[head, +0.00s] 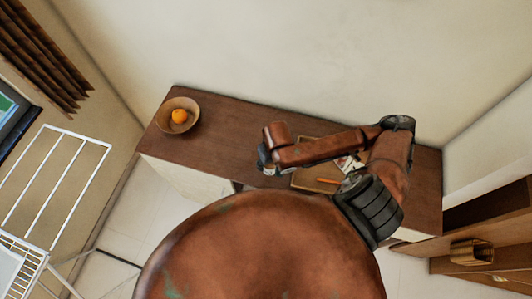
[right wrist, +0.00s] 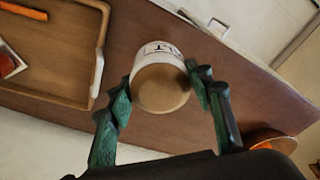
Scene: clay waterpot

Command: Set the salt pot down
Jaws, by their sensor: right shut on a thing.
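The salt pot (right wrist: 162,78) is a small white pot with a round cork-coloured face turned to the camera and dark lettering on its side. My right gripper (right wrist: 166,88) is shut on it, with one dark green finger on each side. In the head view my right gripper (head: 265,160) is over the middle of the brown counter (head: 225,135), and the pot is mostly hidden there. I cannot tell whether the pot touches the counter. My left gripper is not in view.
A wooden tray (head: 303,180) with a carrot-like orange item (head: 327,181) and a card (head: 347,163) lies right of the gripper in the head view. A bowl (head: 163,109) with an orange (head: 179,116) stands at the counter's left end. The counter between bowl and gripper is clear.

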